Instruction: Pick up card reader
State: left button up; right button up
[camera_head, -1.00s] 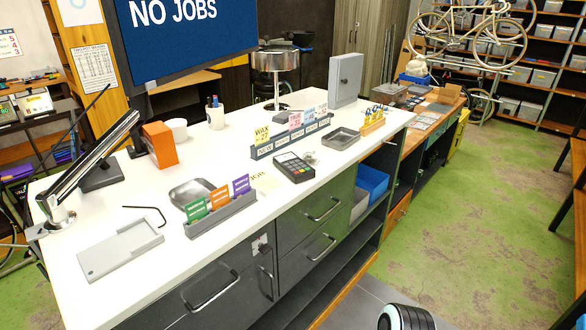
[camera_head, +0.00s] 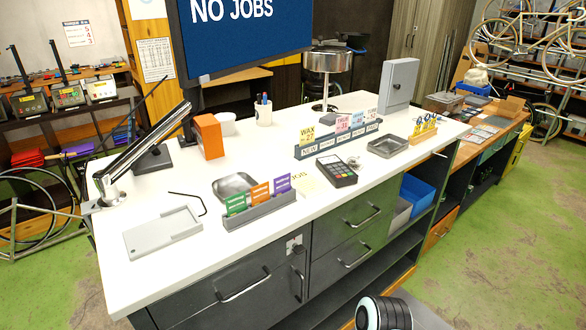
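The card reader (camera_head: 337,171) is a dark handheld terminal with a keypad. It lies on the white counter (camera_head: 150,281) near its front edge, between the colored card holder (camera_head: 259,208) and the labelled WAX/NEW rack (camera_head: 338,139). Nothing covers it and nothing touches it that I can see. Neither gripper's fingers show in the head view. A rounded black and white part at the bottom edge looks like part of my own body.
A grey tray (camera_head: 163,234), a metal dish (camera_head: 234,186), an orange box (camera_head: 208,136) and a pen cup (camera_head: 263,115) stand on the counter. A monitor (camera_head: 245,38) rises at the back. Drawers with bar handles face the front. Green floor lies open at the right.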

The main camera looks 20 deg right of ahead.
aim_at(338, 172)
jog(key=l+u, duration=0.7)
jog(key=k+l+u, duration=0.1)
jog(key=u, duration=0.25)
jog(key=k+l+u, duration=0.15)
jog(key=l, duration=0.2)
jog(key=k+l+u, duration=0.1)
jog(key=l, duration=0.3)
jog(key=k+l+u, duration=0.15)
jog(key=k+l, duration=0.1)
jog(key=l, duration=0.05)
